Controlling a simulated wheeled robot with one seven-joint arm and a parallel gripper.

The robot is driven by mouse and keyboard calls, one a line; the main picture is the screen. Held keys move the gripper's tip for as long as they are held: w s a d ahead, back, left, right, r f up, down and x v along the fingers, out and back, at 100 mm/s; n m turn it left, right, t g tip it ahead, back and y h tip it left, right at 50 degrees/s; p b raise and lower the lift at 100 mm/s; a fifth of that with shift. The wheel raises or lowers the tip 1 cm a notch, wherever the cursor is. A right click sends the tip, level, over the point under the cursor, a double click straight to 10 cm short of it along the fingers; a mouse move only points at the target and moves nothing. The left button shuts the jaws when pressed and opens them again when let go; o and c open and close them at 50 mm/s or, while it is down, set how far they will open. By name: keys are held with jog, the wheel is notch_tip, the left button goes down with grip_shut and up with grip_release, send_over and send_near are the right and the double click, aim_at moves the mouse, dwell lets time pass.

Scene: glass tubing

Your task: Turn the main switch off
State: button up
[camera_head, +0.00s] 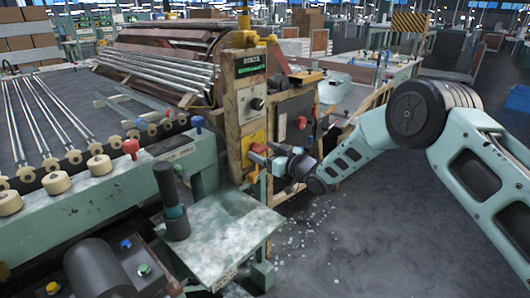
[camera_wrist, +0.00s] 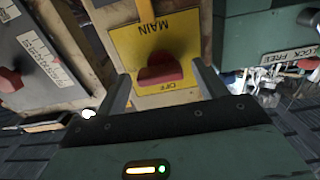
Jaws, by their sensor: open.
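The main switch is a red knob (camera_wrist: 162,72) on a yellow plate (camera_wrist: 180,38) in the wrist view. The plate reads MAIN and OFF, upside down in this view, with OFF at the lower edge by the knob. My gripper (camera_wrist: 164,88) is open, with one finger on each side of the red knob; I cannot tell whether they touch it. In the head view the yellow plate (camera_head: 252,142) is on the wooden post, and my gripper (camera_head: 268,157) is right up against it, partly hiding the knob.
A grey panel with another red knob (camera_head: 301,122) stands close to the right of the post. A black knob (camera_head: 257,104) is above the switch. A green machine table (camera_head: 225,235) lies below, and a LOCK FREE label (camera_wrist: 289,55) shows on a green block.

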jog(key=c, duration=1)
jog(key=shift+f+n+b, duration=0.1)
jog(key=shift+n+b, duration=0.2)
jog(key=shift+b, duration=0.1)
jog(key=shift+f+n+b, duration=0.1)
jog(key=shift+n+b, duration=0.9)
jog(key=shift+b, duration=0.1)
jog(key=n+b, duration=0.2)
jog(key=b, duration=0.1)
jog(key=shift+s+n, duration=0.1)
jog(key=shift+n, duration=0.2)
jog(key=n+b, duration=0.4)
jog(key=b, duration=0.1)
jog(key=shift+n, duration=0.3)
jog(key=n+b, duration=0.8)
jog(key=b, duration=0.1)
jog(key=shift+s+a, duration=0.1)
jog(key=shift+a, duration=0.05)
jog(key=shift+r, duration=0.2)
